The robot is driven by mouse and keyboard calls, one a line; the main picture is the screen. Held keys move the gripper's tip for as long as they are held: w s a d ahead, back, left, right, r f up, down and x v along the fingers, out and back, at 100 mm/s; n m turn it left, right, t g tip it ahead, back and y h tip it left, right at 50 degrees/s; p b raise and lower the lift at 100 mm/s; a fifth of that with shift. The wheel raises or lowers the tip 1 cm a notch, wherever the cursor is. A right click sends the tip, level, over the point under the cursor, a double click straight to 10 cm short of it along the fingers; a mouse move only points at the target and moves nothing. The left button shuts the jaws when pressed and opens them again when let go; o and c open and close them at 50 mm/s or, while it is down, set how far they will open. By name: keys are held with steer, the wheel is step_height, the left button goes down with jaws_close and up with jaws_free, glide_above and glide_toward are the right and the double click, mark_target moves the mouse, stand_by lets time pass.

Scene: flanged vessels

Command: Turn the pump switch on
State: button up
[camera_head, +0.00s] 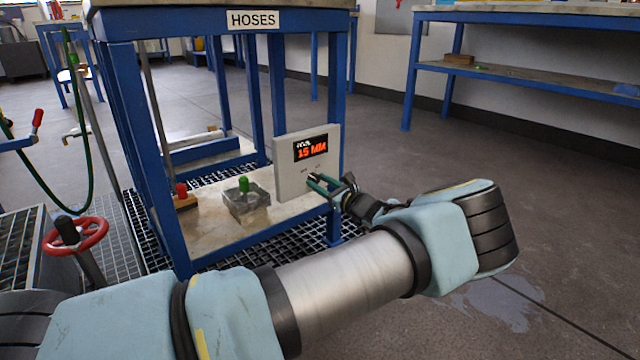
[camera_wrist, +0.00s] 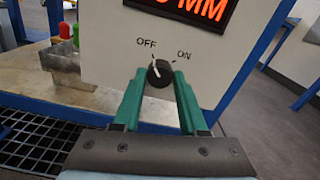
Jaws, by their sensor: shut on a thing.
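The pump switch (camera_wrist: 160,74) is a round black knob with a white pointer line on a pale panel (camera_wrist: 105,45). "OFF" is printed at its upper left and "ON" at its upper right. The white line leans toward the OFF side. My gripper (camera_wrist: 158,82) has its green fingers on either side of the knob, shut on it. In the head view my gripper (camera_head: 324,184) reaches the lower part of the panel (camera_head: 293,180), and the knob is mostly hidden there. The panel's display (camera_head: 310,148) reads "15 MM" in red.
The panel stands on the lower shelf (camera_head: 215,233) of a blue table labelled HOSES (camera_head: 255,19). A block with a green knob (camera_head: 244,185) and one with a red knob (camera_head: 182,190) stand left. A blue leg (camera_head: 336,120) is close right. Open floor lies right.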

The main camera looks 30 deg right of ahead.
jaws_close()
steer(key=shift+r+m+p, duration=0.1)
steer(key=shift+m+p, duration=0.3)
steer(key=shift+p, duration=0.35)
steer(key=m+p, duration=0.1)
steer(key=p, duration=0.2)
steer(key=shift+r+m, duration=0.15)
steer(key=shift+m, duration=0.25)
steer(key=m+p, duration=0.3)
steer(key=shift+m+p, duration=0.4)
steer(key=m, duration=0.1)
steer(key=m+p, duration=0.1)
steer(key=m, duration=0.1)
steer(key=m+p, duration=0.1)
steer(key=shift+f, duration=0.25)
steer(key=shift+m+p, duration=0.6)
steer(key=shift+m, duration=2.2)
